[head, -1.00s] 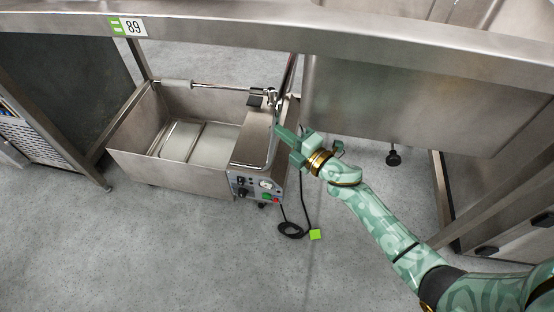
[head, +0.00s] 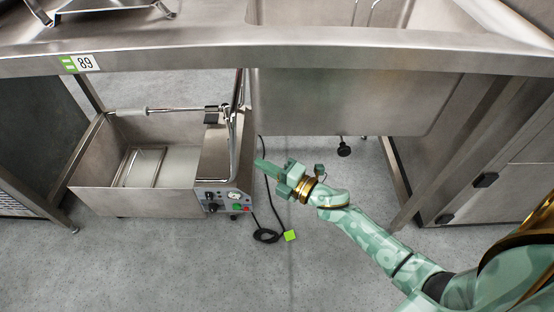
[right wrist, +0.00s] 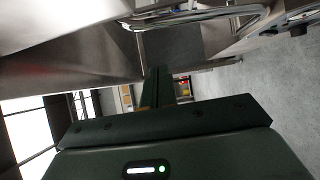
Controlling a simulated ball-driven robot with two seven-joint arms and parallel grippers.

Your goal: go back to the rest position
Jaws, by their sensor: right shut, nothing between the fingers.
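My right gripper (head: 272,171) is shut and empty in the head view. It hangs in the air just right of the steel fryer-like machine (head: 130,202), below the edge of the steel counter. In the right wrist view its shut fingers (right wrist: 157,88) point away into the room. My right arm comes in from the lower right. My left gripper is not in the frames.
The steel counter (head: 330,57) with a sink basin (head: 340,102) crosses above the arm. The grey floor (head: 200,265) in front is clear.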

